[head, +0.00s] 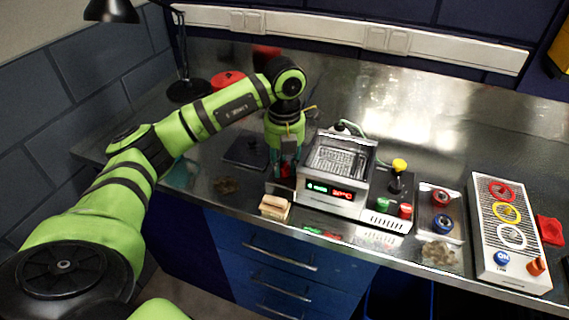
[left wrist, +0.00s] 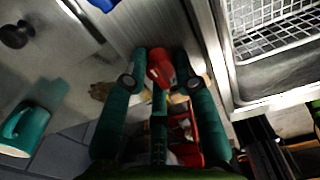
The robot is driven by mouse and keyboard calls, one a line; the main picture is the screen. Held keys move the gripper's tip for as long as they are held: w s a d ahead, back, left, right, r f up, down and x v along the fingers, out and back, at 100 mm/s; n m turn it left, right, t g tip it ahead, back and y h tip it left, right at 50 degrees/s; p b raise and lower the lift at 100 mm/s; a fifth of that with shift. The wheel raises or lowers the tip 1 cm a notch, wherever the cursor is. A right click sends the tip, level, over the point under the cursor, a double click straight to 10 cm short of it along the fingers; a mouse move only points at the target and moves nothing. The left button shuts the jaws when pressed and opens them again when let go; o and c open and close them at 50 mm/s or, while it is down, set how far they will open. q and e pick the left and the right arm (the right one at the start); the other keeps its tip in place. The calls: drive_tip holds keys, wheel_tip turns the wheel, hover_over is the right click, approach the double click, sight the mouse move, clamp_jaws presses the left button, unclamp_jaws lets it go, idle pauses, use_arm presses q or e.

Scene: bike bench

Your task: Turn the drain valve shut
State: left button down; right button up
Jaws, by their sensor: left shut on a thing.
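The parts washer (head: 330,196) is a steel box with a wire basket and a lit display, standing mid-bench. At its left side a small red part (head: 286,170), which looks like the drain valve handle, shows partly behind my left gripper (head: 284,178). The handle's exact angle is hard to tell. My right gripper is not in view.
A pale block (head: 274,207) sits at the bench's front edge. A dark plate (head: 245,153) lies left of the gripper. A yellow-knobbed lever (head: 399,166), a knob tray (head: 441,212) and a ringed panel (head: 508,218) stand to the right. A green mug (left wrist: 22,131) shows in the wrist view.

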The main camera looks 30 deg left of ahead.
sight(283, 164)
use_arm(q)
drive_tip(key=shift+n, duration=0.4)
drive_tip(key=c, duration=1)
unclamp_jaws()
drive_tip(key=shift+a, duration=0.1)
drive_tip(key=shift+o, duration=0.2)
drive_tip(key=shift+r, duration=0.2)
wheel_tip(283, 164, up, 8)
drive_tip(key=shift+a+f, duration=0.1)
drive_tip(key=shift+f, duration=0.1)
